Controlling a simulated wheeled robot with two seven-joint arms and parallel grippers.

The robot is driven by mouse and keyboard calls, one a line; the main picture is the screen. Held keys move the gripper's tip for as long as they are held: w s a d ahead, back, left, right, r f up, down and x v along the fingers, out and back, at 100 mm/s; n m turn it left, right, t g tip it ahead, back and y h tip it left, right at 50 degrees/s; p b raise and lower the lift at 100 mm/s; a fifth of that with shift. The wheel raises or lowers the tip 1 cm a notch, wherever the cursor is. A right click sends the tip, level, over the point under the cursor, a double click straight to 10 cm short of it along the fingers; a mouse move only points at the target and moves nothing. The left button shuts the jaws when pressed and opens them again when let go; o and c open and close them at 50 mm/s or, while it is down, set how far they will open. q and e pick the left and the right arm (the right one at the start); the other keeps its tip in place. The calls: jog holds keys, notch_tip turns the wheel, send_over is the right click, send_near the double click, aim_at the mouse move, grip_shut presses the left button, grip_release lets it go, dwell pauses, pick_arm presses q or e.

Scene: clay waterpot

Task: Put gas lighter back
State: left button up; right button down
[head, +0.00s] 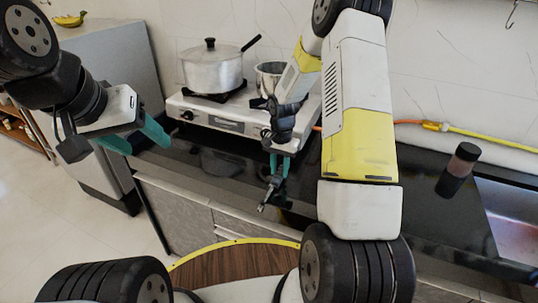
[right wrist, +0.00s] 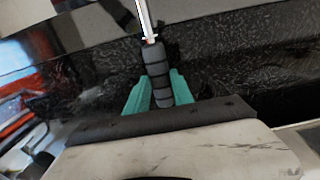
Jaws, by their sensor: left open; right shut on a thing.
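The gas lighter has a dark ridged handle (right wrist: 160,72) and a thin metal rod, both in the right wrist view. My right gripper (right wrist: 160,92) is shut on the handle, with a teal finger on each side, and the rod points away from it. In the head view, the lighter (head: 266,197) hangs below my right gripper (head: 277,170), over the dark counter in front of the stove, tip downward. My left gripper (head: 140,142) is open and empty at the left, in front of the grey cabinet.
A two-burner stove (head: 225,120) carries a lidded pot (head: 211,70) and a smaller metal pot (head: 268,80). A dark bottle (head: 458,168) stands on the counter (head: 425,200) at the right, beside a sink (head: 510,210). A yellow hose (head: 490,138) runs along the wall. My right arm hides part of the counter.

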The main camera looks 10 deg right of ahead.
jog(key=c, duration=1.1)
grip_release()
jog(key=shift+f, duration=0.1)
notch_tip(320, 180, up, 12)
notch_tip(320, 180, up, 10)
jog(key=n+t, duration=0.2)
send_over(279, 172)
jog(key=s, duration=0.5)
jog(key=s+r+n+t, duration=0.1)
jog(key=s+r, duration=0.2)
jog(key=s, duration=0.3)
jog(key=s+a+r+n+t+y, duration=0.1)
jog(key=s+r+n+t, duration=0.1)
jog(key=s+r, duration=0.2)
jog(key=s+a+r+n+t+y, duration=0.1)
jog(key=s+r+n, duration=0.1)
jog(key=s, duration=0.7)
jog(key=shift+s+r, duration=0.3)
jog(key=shift+r, duration=0.35)
jog(key=shift+a, duration=0.1)
